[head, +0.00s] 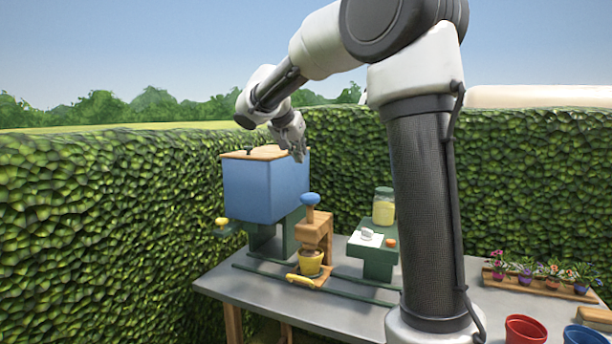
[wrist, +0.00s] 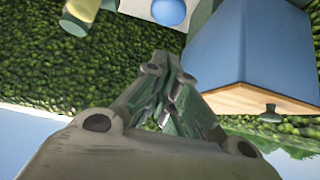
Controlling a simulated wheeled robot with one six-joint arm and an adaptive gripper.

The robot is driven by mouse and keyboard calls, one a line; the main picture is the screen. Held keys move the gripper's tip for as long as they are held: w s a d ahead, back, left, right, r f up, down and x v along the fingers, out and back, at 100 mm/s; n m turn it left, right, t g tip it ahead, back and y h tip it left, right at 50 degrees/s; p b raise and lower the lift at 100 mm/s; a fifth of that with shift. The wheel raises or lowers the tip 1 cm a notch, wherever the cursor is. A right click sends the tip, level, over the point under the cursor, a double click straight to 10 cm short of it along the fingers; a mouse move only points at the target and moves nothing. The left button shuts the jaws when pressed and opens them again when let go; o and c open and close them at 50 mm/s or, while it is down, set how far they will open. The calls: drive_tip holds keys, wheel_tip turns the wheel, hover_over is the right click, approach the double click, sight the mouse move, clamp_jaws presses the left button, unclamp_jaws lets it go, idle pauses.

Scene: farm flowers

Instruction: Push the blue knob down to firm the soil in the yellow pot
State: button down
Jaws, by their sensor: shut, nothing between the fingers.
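The blue knob (head: 310,199) tops a post in a wooden press frame (head: 314,228) on the table. It also shows at the top of the wrist view (wrist: 169,11). The yellow pot (head: 310,263) stands upright under the press on a wooden slide with a yellow handle; soil shows at its rim. My gripper (head: 299,155) is shut and empty, above and slightly left of the knob in the head view, in front of the blue box. In the wrist view its fingers (wrist: 172,85) are together, apart from the knob.
A big blue box (head: 262,188) with a wooden lid stands left of the press. A green stand (head: 378,262) right of it holds a jar (head: 383,207). Potted flowers (head: 540,275) and empty red (head: 524,330) and blue pots are at right. A hedge encloses the table.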

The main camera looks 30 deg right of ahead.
hover_over(307, 196)
drive_tip(key=d, duration=0.1)
drive_tip(key=f, duration=0.7)
drive_tip(key=shift+w+d, duration=0.1)
drive_tip(key=shift+w, duration=0.25)
wheel_tip(307, 196, down, 3)
drive_tip(key=shift+f, duration=0.45)
drive_tip(key=shift+f, duration=0.15)
wheel_tip(307, 196, down, 5)
